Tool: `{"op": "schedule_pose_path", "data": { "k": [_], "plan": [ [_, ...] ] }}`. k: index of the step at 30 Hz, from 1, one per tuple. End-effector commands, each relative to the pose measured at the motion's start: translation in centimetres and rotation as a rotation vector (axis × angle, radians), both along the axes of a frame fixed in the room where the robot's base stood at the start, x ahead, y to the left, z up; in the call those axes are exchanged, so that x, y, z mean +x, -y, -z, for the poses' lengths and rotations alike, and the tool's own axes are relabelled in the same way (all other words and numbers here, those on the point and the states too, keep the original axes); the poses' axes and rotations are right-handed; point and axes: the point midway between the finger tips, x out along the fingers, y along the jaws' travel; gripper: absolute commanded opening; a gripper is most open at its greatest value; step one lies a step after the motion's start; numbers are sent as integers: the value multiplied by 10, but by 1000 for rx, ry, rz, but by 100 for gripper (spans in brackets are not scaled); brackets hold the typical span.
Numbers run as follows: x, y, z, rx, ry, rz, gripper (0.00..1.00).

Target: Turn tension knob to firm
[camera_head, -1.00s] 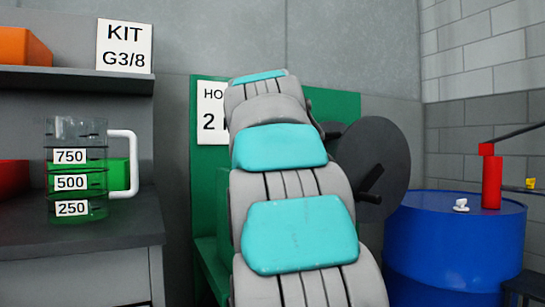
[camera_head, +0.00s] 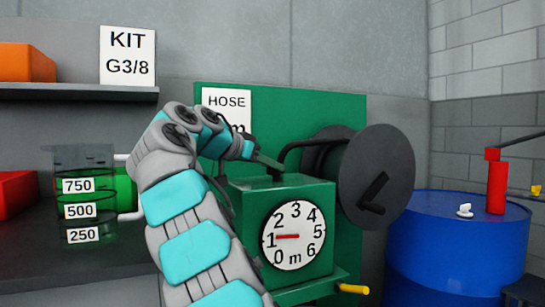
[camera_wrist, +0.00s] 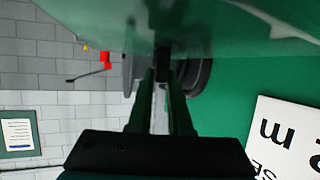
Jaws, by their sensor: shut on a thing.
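My gripper (camera_head: 272,163) is at the top of the green box (camera_head: 230,187), beside the start of a black hose. In the wrist view my gripper (camera_wrist: 162,78) has its two dark fingers closed together on a small dark piece (camera_wrist: 162,50) by the green surface. I cannot tell for certain whether this piece is the tension knob, and no firm mark is readable. The box has a round white dial (camera_head: 293,258) marked 0 to 6 m. Its red needle points left, near 1.
A dark reel disc (camera_head: 390,165) with a crank stands right of the box, against the green panel. A yellow-ended lever (camera_head: 353,289) sticks out below. A measuring jug (camera_head: 85,157) is at left; a blue drum (camera_head: 440,240) stands at right.

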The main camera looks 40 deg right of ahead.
Motion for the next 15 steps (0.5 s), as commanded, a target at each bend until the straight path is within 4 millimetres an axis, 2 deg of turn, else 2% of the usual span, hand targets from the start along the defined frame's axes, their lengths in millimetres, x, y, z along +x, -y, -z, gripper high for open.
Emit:
{"op": "schedule_pose_path", "data": {
  "k": [15],
  "plan": [
    [1, 0, 0, 0, 1, 65, 0]
  ]
}}
